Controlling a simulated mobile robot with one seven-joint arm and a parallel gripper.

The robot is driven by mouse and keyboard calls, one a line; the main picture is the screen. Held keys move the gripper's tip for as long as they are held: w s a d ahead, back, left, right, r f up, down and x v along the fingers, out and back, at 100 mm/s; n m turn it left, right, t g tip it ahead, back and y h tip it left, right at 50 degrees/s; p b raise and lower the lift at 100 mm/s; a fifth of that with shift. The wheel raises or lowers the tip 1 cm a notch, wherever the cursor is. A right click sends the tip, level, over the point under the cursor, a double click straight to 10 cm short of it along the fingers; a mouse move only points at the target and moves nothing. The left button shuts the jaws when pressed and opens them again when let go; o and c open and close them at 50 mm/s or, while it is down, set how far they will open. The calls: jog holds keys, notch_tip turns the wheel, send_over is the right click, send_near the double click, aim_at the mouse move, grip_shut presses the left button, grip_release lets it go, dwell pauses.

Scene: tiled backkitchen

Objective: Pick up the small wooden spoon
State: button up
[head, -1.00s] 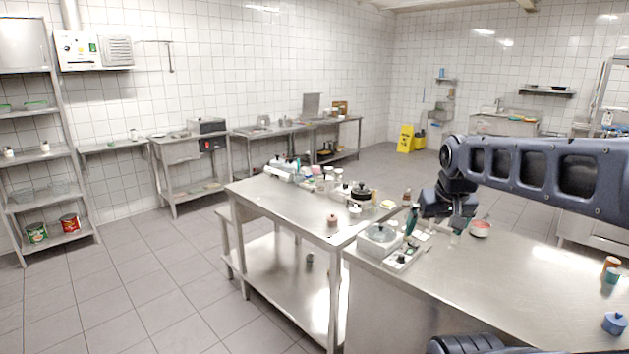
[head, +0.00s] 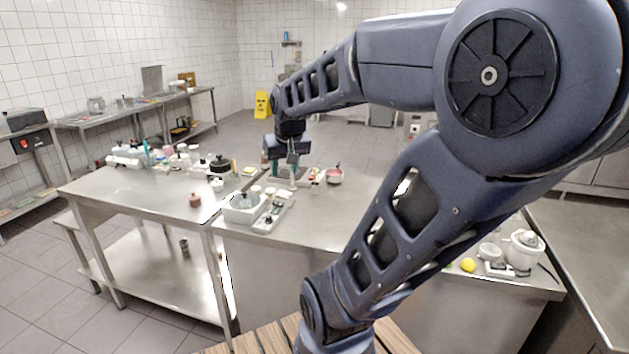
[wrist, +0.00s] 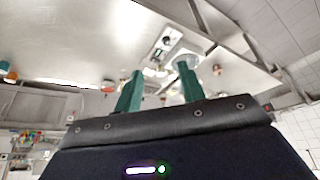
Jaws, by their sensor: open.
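I cannot make out the small wooden spoon in either view. My gripper (head: 284,169) is open above the far end of the nearer steel counter (head: 310,227), close to a cluster of small items. In the wrist view its two green fingers (wrist: 159,72) stand apart with nothing held between them. A pinkish-red bowl (head: 335,176) stands to the right of the gripper; what it holds is too small to tell. My arm hides part of the counter.
A grey-white box-shaped appliance (head: 244,207) stands on the counter near the gripper. A second steel table (head: 140,190) to the left bears a black pot (head: 220,164) and several jars. A white cooker (head: 524,249) and a yellow ball-like item (head: 468,265) are at right. The counter's middle looks bare.

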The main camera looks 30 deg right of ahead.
jog(key=w+d, duration=0.4)
jog(key=w, duration=0.4)
jog(key=m+t+h, duration=0.1)
jog(key=m+h, duration=0.1)
jog(key=m, duration=0.2)
send_near(315, 176)
jog(key=shift+x, duration=5.05)
grip_shut()
